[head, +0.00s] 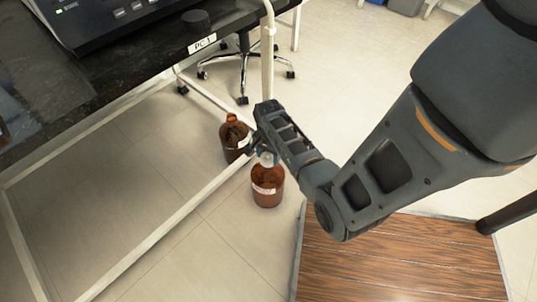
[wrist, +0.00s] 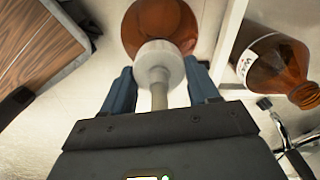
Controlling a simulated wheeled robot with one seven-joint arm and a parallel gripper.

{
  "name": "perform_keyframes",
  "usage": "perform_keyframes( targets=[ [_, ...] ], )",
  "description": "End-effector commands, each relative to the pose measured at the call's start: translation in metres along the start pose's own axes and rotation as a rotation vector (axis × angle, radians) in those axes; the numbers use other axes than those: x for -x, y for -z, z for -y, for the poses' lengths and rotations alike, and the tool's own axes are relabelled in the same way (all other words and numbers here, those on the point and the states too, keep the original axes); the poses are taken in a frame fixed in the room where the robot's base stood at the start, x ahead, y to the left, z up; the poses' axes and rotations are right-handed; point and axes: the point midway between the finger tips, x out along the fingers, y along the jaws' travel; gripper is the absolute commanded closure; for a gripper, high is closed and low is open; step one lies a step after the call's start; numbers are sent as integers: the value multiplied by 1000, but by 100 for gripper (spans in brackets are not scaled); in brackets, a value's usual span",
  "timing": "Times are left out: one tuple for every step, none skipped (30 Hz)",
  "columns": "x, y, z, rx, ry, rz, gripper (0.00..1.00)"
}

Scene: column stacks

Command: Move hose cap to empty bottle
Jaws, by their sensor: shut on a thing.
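My gripper (head: 259,145) reaches down beside the table frame. In the wrist view its blue fingers (wrist: 159,75) are shut on the white hose cap (wrist: 159,58), whose pale hose stub points back toward the gripper. The cap also shows in the head view (head: 267,158), at the neck of the nearer brown bottle (head: 267,186). This bottle stands upright on the floor and shows behind the cap in the wrist view (wrist: 165,22). I cannot tell whether the cap is seated. A second brown bottle (head: 234,141), with no cap visible, stands just behind; its open neck shows at right in the wrist view (wrist: 278,70).
A black-topped table (head: 110,75) with a white frame stands at left, its leg close to the bottles. A dark round object (head: 196,20) sits on its edge. An office chair (head: 245,68) is behind. A wood-topped platform (head: 400,262) lies at lower right. Floor at front left is clear.

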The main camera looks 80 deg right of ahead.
Motion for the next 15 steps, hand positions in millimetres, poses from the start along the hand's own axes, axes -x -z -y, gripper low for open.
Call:
perform_keyframes(
  targets=[
    [0,0,0,0,0,0,70],
    [-1,0,0,0,0,0,70],
    [-1,0,0,0,0,0,70],
    [-2,0,0,0,0,0,70],
    [-2,0,0,1,0,0,70],
    [-3,0,0,1,0,0,70],
    [-3,0,0,1,0,0,70],
    [-4,0,0,1,0,0,70],
    [-4,0,0,1,0,0,70],
    [-5,0,0,1,0,0,70],
    [-5,0,0,1,0,0,70],
    [-6,0,0,0,0,0,70],
    [-7,0,0,0,0,0,70],
    [-7,0,0,0,0,0,70],
    [-8,0,0,0,0,0,70]
  ],
)
